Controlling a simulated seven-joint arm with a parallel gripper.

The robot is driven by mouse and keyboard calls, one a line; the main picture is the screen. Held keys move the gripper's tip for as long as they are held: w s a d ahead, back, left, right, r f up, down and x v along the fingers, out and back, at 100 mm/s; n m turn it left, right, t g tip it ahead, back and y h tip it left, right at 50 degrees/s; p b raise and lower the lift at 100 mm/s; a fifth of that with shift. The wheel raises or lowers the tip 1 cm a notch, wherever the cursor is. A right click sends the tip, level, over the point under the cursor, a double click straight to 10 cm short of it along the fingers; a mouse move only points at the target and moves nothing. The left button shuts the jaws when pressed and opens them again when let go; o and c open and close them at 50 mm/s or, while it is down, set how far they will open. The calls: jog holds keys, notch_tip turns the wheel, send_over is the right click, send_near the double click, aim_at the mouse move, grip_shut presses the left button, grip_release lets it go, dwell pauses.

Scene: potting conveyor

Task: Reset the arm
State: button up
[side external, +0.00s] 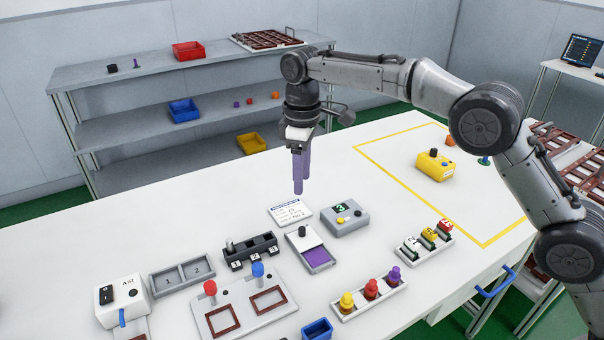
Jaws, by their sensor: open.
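My gripper (299,172) hangs from the wrist in the middle of the side external view, its purple fingers pointing straight down. It is open, and nothing shows between the fingers. The two fingers overlap from this side, so the gap is hard to see. It is above the white table (190,240), apart from everything on it. My arm reaches in from the right, with the elbow raised.
Below the gripper are a printed card (290,212), a grey box with a green display (344,217) and a purple-pad box (318,257). Several fixtures line the front. A yellow box (434,166) stands inside the yellow outline. A grey shelf (150,73) stands behind.

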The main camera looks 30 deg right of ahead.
jog(key=s+d+r+m+t, duration=0.1)
jog(key=d+r, duration=0.2)
jog(key=r, duration=0.3)
jog(key=s+d+r+t, duration=0.1)
jog(key=s+d+r, duration=0.15)
jog(key=r, duration=0.35)
jog(key=s+d+r+m+t, duration=0.1)
jog(key=s+d+r, duration=0.3)
jog(key=s+d, duration=0.15)
jog(key=s+d+r+m+t, duration=0.1)
jog(key=s+d+r, duration=0.3)
jog(key=s, duration=0.3)
jog(key=s+d+f+m+t, duration=0.1)
jog(key=s+d+f, duration=0.1)
jog(key=s, duration=0.4)
jog(key=s+d+f+m, duration=0.1)
jog(key=s+d+m, duration=0.1)
jog(key=s, duration=0.5)
jog(key=s+d+f+m, duration=0.1)
jog(key=s+f+m, duration=0.2)
jog(key=s+f, duration=0.5)
notch_tip(320, 180, down, 4)
jog(key=shift+f+t, duration=0.2)
jog(key=shift+t, duration=0.1)
